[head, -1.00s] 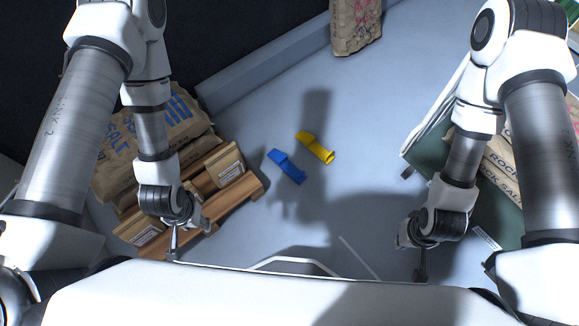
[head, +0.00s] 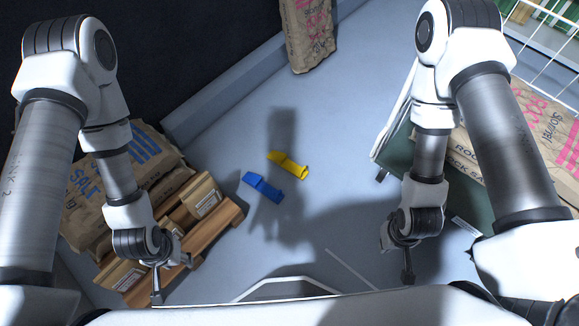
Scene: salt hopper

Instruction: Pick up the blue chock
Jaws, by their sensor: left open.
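The blue chock (head: 263,187) lies on the grey floor near the middle of the head view. A yellow chock (head: 289,165) lies just beyond it and to its right. My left gripper (head: 157,297) is at the lower left, over the pallet's near end, open and well apart from the blue chock. My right gripper (head: 408,276) is at the lower right, away from both chocks; its fingers are too small and dark to tell open from shut.
A wooden pallet (head: 226,228) with salt sacks (head: 150,160) stands at the left. A dark green cart (head: 400,160) with rock salt sacks stands at the right. Another sack (head: 308,35) stands at the back by a grey kerb (head: 215,100). The floor around the chocks is clear.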

